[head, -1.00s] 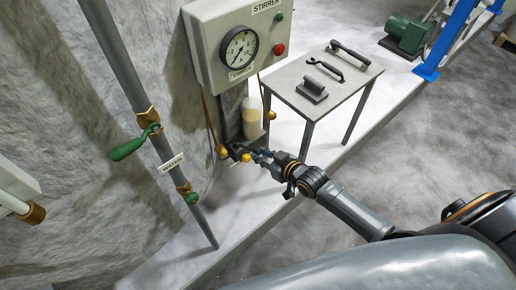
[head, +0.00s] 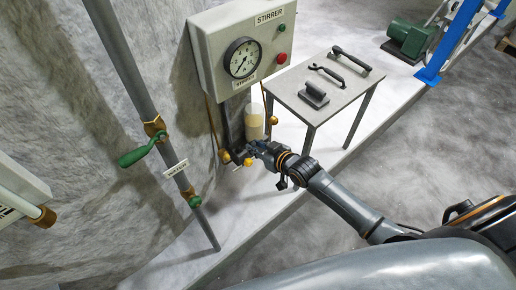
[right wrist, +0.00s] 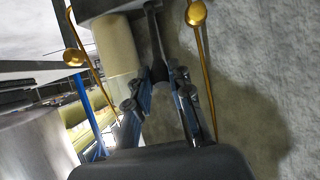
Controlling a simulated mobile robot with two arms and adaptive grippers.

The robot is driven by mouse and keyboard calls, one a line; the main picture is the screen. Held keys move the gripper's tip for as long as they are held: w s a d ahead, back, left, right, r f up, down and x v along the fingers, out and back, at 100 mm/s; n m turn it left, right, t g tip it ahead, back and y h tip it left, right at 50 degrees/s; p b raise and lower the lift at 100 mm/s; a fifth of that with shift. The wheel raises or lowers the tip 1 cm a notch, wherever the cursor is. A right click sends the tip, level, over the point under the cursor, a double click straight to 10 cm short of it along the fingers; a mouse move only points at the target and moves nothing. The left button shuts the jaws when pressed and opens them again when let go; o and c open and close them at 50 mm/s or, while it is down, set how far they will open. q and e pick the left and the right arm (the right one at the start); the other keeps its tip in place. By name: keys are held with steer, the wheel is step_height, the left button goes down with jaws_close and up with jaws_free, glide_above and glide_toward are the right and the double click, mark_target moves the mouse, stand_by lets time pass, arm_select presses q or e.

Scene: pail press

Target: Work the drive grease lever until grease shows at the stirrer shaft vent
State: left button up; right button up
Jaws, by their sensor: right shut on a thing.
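The grease unit hangs below the grey STIRRER box (head: 208,45) and has a cream-filled clear reservoir (head: 254,122), also in the right wrist view (right wrist: 117,47). My right gripper (head: 254,148) is at the unit's lower end, just below the reservoir. In the right wrist view its fingers (right wrist: 162,82) are shut on the dark lever (right wrist: 158,62), whose thin shank runs up from between them. The lever is mostly hidden by the gripper in the head view. I cannot make out grease at any vent. My left gripper is not in view.
Brass-coloured lines and knobs (head: 225,156) surround the unit closely. A WATER pipe with a green-handled valve (head: 138,155) stands left. A small table (head: 345,95) with several tools stands right. A gauge (head: 242,58) is on the box.

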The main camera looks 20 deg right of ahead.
steer(key=shift+r, duration=0.15)
jaws_close()
steer(key=shift+w+a+r, duration=0.25)
steer(key=shift+w+r, duration=0.1)
steer(key=shift+w, duration=0.4)
steer(key=shift+w+a+r, duration=0.3)
steer(key=shift+w+r, duration=0.05)
steer(key=shift+w, duration=0.45)
steer(key=shift+w+a+r, duration=0.25)
steer(key=shift+w+r, duration=0.1)
steer(key=shift+w, duration=0.4)
steer(key=o, duration=1)
jaws_free()
steer(key=shift+f, duration=0.1)
